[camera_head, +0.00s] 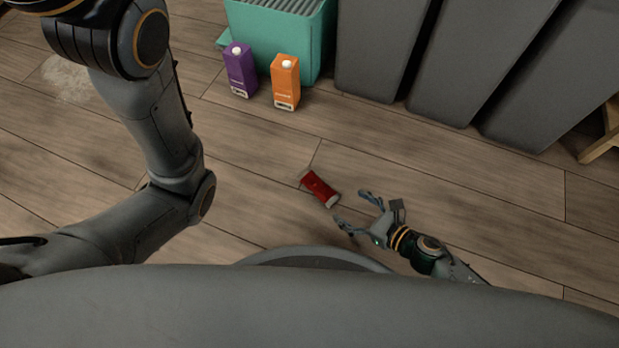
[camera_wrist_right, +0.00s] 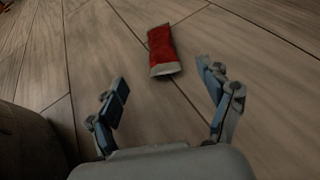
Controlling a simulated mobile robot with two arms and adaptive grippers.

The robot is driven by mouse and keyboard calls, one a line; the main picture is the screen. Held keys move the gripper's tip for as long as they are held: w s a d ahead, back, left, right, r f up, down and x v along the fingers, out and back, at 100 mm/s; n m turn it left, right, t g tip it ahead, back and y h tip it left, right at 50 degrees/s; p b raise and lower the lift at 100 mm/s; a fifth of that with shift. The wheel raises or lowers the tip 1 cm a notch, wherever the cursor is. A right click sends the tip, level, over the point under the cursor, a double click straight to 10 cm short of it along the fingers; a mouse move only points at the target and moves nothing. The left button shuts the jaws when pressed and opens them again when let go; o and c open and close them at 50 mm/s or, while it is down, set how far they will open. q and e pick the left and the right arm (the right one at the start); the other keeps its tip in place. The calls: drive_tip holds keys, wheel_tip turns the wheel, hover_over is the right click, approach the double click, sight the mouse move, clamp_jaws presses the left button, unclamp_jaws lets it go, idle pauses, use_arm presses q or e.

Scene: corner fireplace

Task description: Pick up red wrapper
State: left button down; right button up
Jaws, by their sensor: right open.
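A red wrapper (camera_head: 319,187) with pale ends lies flat on the wooden floor near the middle of the head view. In the right wrist view the wrapper (camera_wrist_right: 163,48) lies ahead of the fingertips, roughly between their lines. My right gripper (camera_head: 354,209) is open and empty, just to the lower right of the wrapper and apart from it. Its two spread fingers show in the right wrist view (camera_wrist_right: 163,80). My left arm reaches down the left side of the head view, but its gripper is out of the picture.
A purple carton (camera_head: 239,70) and an orange carton (camera_head: 285,82) stand on the floor before a teal bin (camera_head: 318,40). Grey bins (camera_head: 385,50) stand at the upper right. A wooden piece (camera_head: 602,140) is at the right edge. The floor around the wrapper is clear.

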sight(320, 186)
drive_tip(key=b+x, duration=0.2)
drive_tip(key=x, duration=0.5)
drive_tip(key=shift+w+a+b, duration=0.25)
drive_tip(key=shift+b, duration=0.1)
drive_tip(key=b+x, duration=0.2)
drive_tip(key=x, duration=0.2)
drive_tip(key=shift+b, duration=0.35)
drive_tip(key=shift+w+a+f, duration=0.15)
drive_tip(key=shift+w+a, duration=0.3)
drive_tip(key=c, duration=0.8)
